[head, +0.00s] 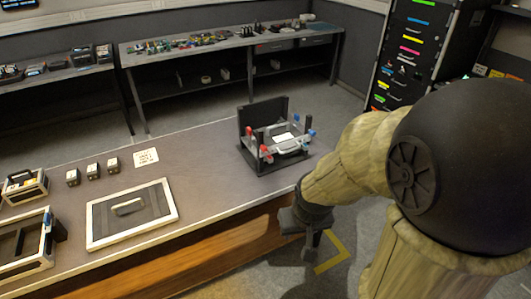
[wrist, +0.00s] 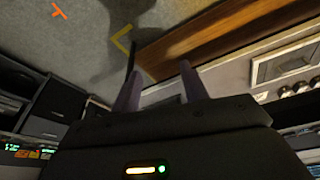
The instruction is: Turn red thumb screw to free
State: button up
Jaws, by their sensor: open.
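A dark fixture (head: 246,162) with an upright back plate stands near the right end of the workbench. A red thumb screw (head: 266,152) shows at its front left, on or beside a dark post. A second red part shows a little behind it, small and unclear. My gripper (head: 311,250) hangs beyond the bench's right edge, to the right of and lower than the fixture, well apart from it. In the wrist view, my gripper's two fingers (wrist: 160,82) are spread with nothing between them. The fixture cannot be made out in the wrist view.
Blue knobs (head: 308,134) are on the fixture's right side. The bench (head: 205,190) also holds a framed panel (head: 98,236), several small blocks (head: 93,171), a white card (head: 145,157) and open boxes at left. Bench top left of the fixture is clear. Yellow floor tape (head: 340,255) lies near my gripper.

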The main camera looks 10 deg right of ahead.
aim_at(266, 151)
jog(key=w+d+f+t+b, duration=0.3)
jog(key=w+b, duration=0.1)
jog(key=w, duration=0.4)
jog(key=w+d+f+t+h+b, duration=0.1)
jog(key=w+d+f+t+b, duration=0.25)
jog(key=w, duration=0.45)
jog(key=w+d+f+t+b, duration=0.2)
jog(key=w+d+f+b, duration=0.15)
jog(key=w, duration=0.45)
jog(key=w+a+f+n+t+y+b, duration=0.4)
jog(key=w+f+n+t+y+b, duration=0.1)
jog(key=w+n+y+b, duration=0.1)
jog(key=shift+w+y+b, duration=0.4)
jog(key=shift+w+b, duration=0.3)
jog(key=shift+w, duration=0.4)
jog(key=shift+t, duration=0.25)
jog(key=x, duration=1.6)
jog(key=shift+w+f+p, duration=0.15)
jog(key=shift+w+p, duration=0.05)
jog(key=shift+p, duration=0.2)
jog(key=shift+w+a, duration=0.25)
jog(key=shift+w, duration=0.25)
jog(key=shift+d, duration=0.1)
